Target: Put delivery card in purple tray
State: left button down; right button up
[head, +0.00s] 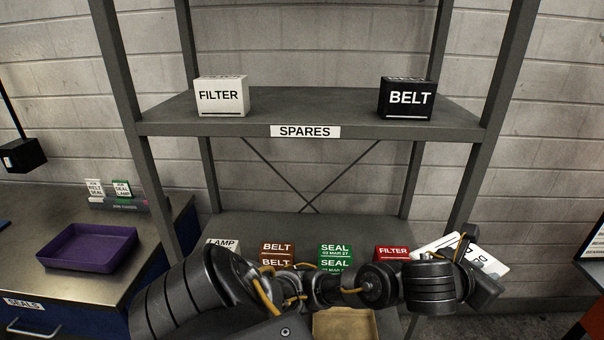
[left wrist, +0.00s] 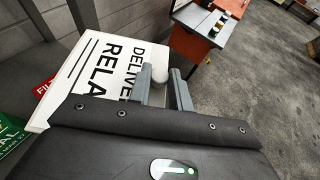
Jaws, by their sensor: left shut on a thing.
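The delivery card is a white card with black print (head: 490,264), at the right in the head view, partly covered by my left gripper (head: 466,246). In the left wrist view the card (left wrist: 98,72) shows large letters reading "DELIVE" and "RELA", the rest cut off. The fingers of my left gripper (left wrist: 168,92) are shut on the card's edge. The purple tray (head: 88,248) lies on the bench at the left in the head view, empty, far from the gripper. My right gripper is not in view.
A shelf rack (head: 300,112) stands ahead, with a FILTER box (head: 221,96) and a BELT box (head: 406,98) on top. Lower boxes, such as the green SEAL box (head: 335,250), sit behind my left arm. Small cards (head: 108,188) stand behind the tray.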

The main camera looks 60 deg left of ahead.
aim_at(91, 252)
jog(key=u, duration=2.1)
